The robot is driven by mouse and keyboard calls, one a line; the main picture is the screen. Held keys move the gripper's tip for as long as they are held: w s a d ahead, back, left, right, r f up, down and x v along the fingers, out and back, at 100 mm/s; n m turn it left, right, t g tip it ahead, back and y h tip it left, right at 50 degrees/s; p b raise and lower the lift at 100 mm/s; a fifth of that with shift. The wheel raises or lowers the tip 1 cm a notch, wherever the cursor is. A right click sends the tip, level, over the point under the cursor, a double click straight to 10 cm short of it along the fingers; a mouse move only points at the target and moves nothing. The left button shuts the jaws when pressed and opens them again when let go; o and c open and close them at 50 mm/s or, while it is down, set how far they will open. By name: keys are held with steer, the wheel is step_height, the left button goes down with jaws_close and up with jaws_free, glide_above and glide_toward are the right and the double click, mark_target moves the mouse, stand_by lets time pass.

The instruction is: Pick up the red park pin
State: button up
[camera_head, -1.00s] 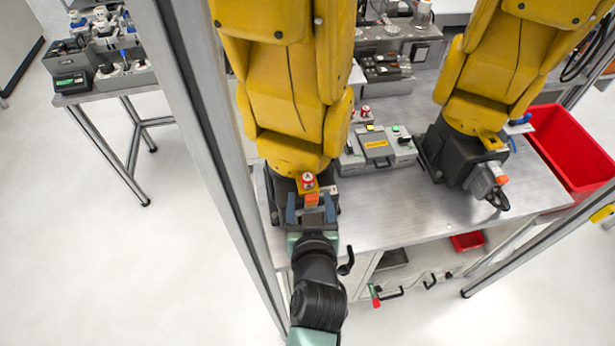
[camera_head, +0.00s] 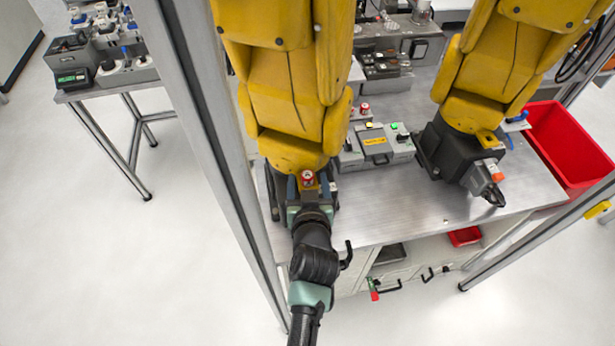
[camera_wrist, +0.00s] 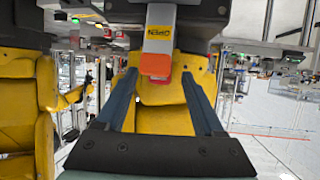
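A small red piece with a white mark (camera_head: 307,176) stands at the front of the left yellow arm's base, between my gripper's fingertips (camera_head: 308,187) as seen from above. In the wrist view, a red-orange block (camera_wrist: 155,66) on a grey part with an orange "OPEN" label (camera_wrist: 160,32) shows between the fingertips (camera_wrist: 159,76). I cannot tell for sure which of these red pieces is the park pin. My gripper is open, its two blue fingers apart with a gap on both sides of the block. In the head view my gripper hides the block.
A similar red piece (camera_head: 365,108) stands behind the grey case (camera_head: 377,148) on the metal table (camera_head: 400,200). The right yellow arm (camera_head: 490,80) and a red bin (camera_head: 570,150) are to the right. A metal frame post (camera_head: 200,120) rises close to my arm's left.

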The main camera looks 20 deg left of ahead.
jaws_close()
steer(key=shift+r, duration=0.2)
steer(key=shift+r, duration=0.25)
step_height(320, 180, up, 3)
steer(key=shift+d+f+b, duration=0.15)
steer(key=shift+b, duration=0.5)
steer(key=w+d+b, duration=0.3)
steer(key=d, duration=0.5)
steer(key=w+d+b, duration=0.4)
steer(key=d, duration=0.4)
steer(key=shift+d, duration=0.2)
